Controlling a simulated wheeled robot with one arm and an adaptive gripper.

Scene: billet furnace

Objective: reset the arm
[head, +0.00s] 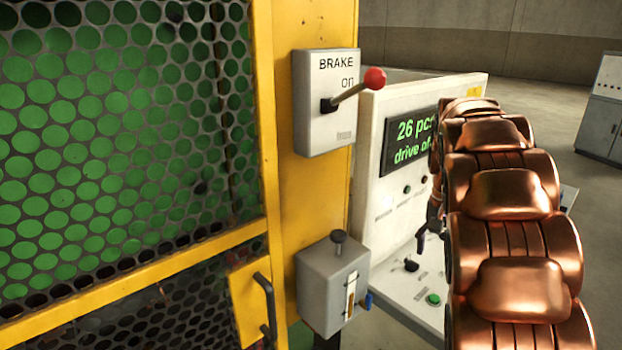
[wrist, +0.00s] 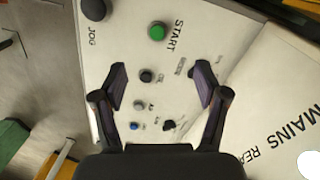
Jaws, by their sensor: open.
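My arm reaches forward on the right of the head view, made of copper-coloured segments. My gripper (wrist: 160,85) is open and empty in the wrist view, its two dark fingers spread apart above a pale control panel (wrist: 120,30). In the head view, part of my gripper (head: 426,225) shows at the left edge of the arm, in front of the control console (head: 385,165). The rest of it is hidden behind the arm. In the wrist view, a green START button (wrist: 157,31) and several small knobs lie below and around the fingers.
A yellow frame (head: 310,200) with a mesh guard stands at left. It carries a BRAKE box (head: 315,125) with a red-knobbed lever (head: 374,79) and a grey box (head: 325,285) below. The console display (head: 410,140) reads "26 pcs". A grey cabinet (head: 603,110) stands far right; floor between is clear.

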